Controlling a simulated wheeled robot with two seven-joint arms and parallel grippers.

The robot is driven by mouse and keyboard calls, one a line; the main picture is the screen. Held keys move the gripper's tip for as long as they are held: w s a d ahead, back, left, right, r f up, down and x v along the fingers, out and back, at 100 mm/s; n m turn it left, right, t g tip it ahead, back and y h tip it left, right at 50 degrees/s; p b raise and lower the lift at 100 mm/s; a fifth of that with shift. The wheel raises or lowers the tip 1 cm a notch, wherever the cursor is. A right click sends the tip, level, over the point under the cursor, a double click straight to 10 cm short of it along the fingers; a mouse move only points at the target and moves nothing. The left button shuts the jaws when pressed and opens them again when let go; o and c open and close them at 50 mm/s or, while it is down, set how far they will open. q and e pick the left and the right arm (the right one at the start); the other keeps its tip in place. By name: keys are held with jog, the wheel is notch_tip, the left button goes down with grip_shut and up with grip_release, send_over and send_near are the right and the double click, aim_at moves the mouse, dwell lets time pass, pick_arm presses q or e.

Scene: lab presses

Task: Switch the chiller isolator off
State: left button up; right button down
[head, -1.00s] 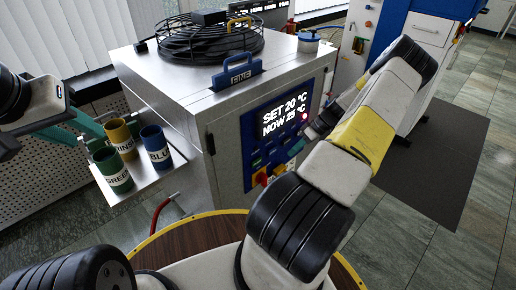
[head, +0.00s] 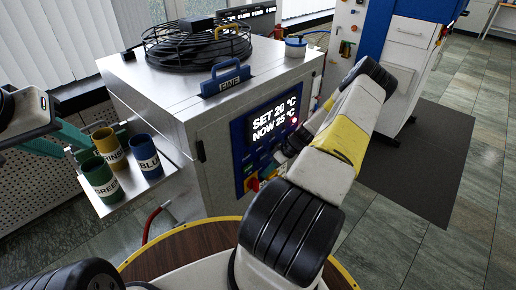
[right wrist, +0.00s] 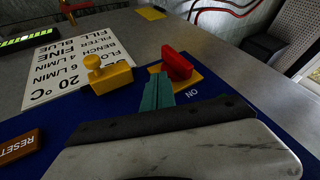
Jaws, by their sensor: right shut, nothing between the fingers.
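The chiller isolator is a red handle (right wrist: 177,66) on a yellow plate on the blue panel, beside an "ON" label (right wrist: 192,93), in the right wrist view. My right gripper (right wrist: 158,88) is shut and empty, its teal fingertips close beside the red handle; I cannot tell whether they touch. In the head view the chiller (head: 180,100) is a metal cabinet, its display (head: 273,118) reading SET 20 °C, NOW 25 °C, with a red lamp lit. My arm partly covers its lower panel. My left gripper (head: 75,140) is at the left, partly in view, near the cups; its opening is unclear.
A yellow knob (right wrist: 108,73) and an orange RESET piece (right wrist: 18,146) sit on the same panel. A side shelf (head: 118,208) holds green, yellow and blue cups. A round wooden table (head: 190,245) stands in front. A black coiled hose or fan guard (head: 200,40) lies on top.

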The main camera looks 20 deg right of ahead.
jog(key=shift+s+a, duration=0.25)
jog(key=shift+a, duration=0.3)
jog(key=shift+s+a, duration=0.2)
jog(key=shift+a, duration=0.3)
